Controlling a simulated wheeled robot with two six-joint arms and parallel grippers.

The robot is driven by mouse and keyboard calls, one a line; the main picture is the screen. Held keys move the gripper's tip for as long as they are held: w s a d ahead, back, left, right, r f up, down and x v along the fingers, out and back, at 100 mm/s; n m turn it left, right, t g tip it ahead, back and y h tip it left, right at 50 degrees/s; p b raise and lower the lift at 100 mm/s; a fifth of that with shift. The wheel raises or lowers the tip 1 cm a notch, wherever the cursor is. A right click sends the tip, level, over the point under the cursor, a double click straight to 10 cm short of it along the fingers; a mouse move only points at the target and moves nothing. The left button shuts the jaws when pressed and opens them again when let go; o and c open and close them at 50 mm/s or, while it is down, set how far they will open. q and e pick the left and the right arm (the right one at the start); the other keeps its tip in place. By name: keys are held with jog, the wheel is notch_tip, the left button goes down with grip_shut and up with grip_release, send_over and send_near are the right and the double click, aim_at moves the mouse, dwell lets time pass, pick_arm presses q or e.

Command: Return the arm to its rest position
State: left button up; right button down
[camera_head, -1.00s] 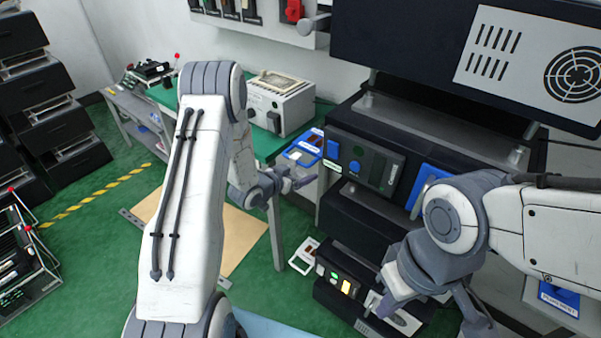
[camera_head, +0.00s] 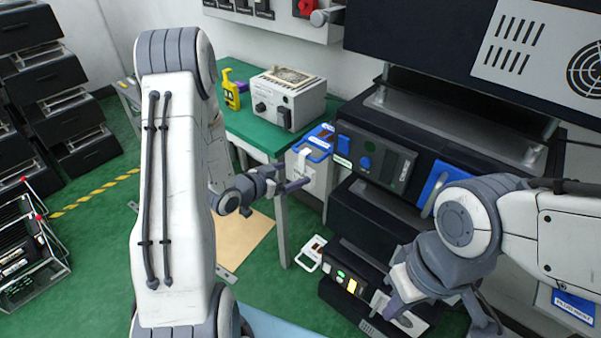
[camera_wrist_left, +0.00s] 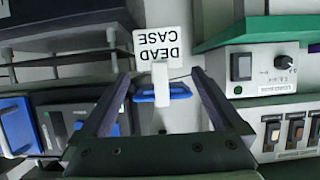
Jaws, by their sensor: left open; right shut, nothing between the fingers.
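My left arm, white and grey, comes up at the left of the head view. Its gripper (camera_head: 290,178) is open and empty, in front of the green bench's right end. In the left wrist view the two dark fingers (camera_wrist_left: 162,90) stand apart. A white lever on a blue base (camera_wrist_left: 162,94) shows between them, beyond the tips, below an upside-down "DEAD CASE" label (camera_wrist_left: 160,46). My right gripper (camera_head: 395,305) is shut and empty, low at the right of the head view, in front of the lower dark unit; its fingertips are hard to see.
A green bench (camera_head: 245,133) carries a white instrument box (camera_head: 289,97) and a yellow device (camera_head: 231,90). A dark equipment stack (camera_head: 400,165) with blue controls stands at the right. Dark racks (camera_head: 55,90) stand at the left. The green floor (camera_head: 95,260) between is open.

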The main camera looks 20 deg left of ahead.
pick_arm(q)
jog(key=shift+s+d+r, duration=0.15)
jog(key=shift+s+r, duration=0.15)
jog(key=shift+s, duration=0.15)
jog(key=s+d+r+m+g+y, duration=0.1)
jog(key=s+d+r+g+y, duration=0.15)
jog(key=d, duration=0.35)
jog(key=s+d+r+m+g+y, duration=0.1)
jog(key=s+d+r+g, duration=0.1)
jog(key=s+d+g, duration=0.3)
jog(key=s+d+r+g, duration=0.1)
jog(key=s+d+r, duration=0.1)
jog(key=s, duration=0.5)
jog(key=s+d+r+m+g, duration=0.1)
jog(key=s+d+r+g, duration=0.1)
jog(key=s, duration=0.6)
jog(key=s+d+r+g, duration=0.2)
jog(key=s+d, duration=0.2)
jog(key=s, duration=0.3)
jog(key=shift+s+d, duration=0.35)
